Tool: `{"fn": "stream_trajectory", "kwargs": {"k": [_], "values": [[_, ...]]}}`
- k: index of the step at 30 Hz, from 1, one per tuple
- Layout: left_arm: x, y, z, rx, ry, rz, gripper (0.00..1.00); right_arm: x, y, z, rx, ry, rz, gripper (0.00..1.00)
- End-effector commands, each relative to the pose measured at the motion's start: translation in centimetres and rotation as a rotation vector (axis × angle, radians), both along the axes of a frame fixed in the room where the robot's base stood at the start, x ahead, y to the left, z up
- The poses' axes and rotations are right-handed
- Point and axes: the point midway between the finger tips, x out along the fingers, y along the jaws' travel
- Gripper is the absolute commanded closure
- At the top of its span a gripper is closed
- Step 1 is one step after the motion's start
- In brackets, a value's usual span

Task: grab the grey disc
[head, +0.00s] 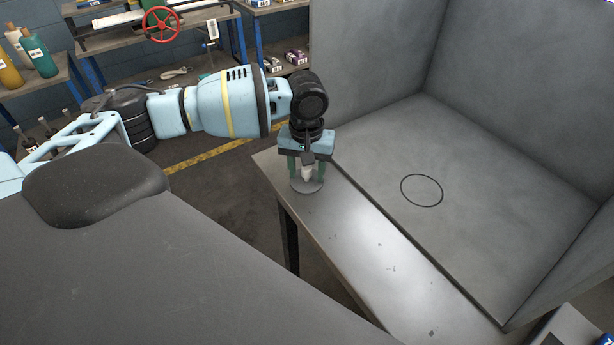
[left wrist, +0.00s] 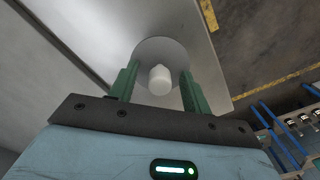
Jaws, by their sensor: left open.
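The grey disc (head: 307,187) lies flat on the metal table (head: 365,245) near its far left corner. A white knob stands up from its middle. In the left wrist view the disc (left wrist: 147,50) shows with its white knob (left wrist: 160,79) between the fingers. My left gripper (head: 306,176) points down over the disc. It is open, with one green finger on each side of the knob, and a gap shows on both sides in the left wrist view (left wrist: 160,88). I cannot tell whether the fingertips touch the disc. My right gripper is not in view.
A grey walled booth (head: 480,190) with a black circle (head: 421,190) on its floor stands right of the table strip. The strip in front of the disc is clear. Shelves with bottles and a red wheel (head: 161,23) stand at the back left.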

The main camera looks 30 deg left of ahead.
Motion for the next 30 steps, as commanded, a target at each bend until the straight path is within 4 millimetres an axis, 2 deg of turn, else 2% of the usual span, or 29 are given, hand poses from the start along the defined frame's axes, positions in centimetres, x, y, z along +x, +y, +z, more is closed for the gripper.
{"fn": "stream_trajectory", "kwargs": {"k": [2,12,23,30], "values": [[0.0,0.0,0.0,0.0,0.0,0.0,0.56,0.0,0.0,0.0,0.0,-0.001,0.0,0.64],[0.0,0.0,0.0,0.0,0.0,0.0,1.0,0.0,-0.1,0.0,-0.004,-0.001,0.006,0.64],[0.0,0.0,0.4,-0.001,0.0,0.0,1.0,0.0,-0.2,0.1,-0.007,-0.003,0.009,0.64],[0.1,0.0,2.9,-0.001,-0.003,-0.001,1.0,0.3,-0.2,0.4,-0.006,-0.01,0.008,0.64]]}}
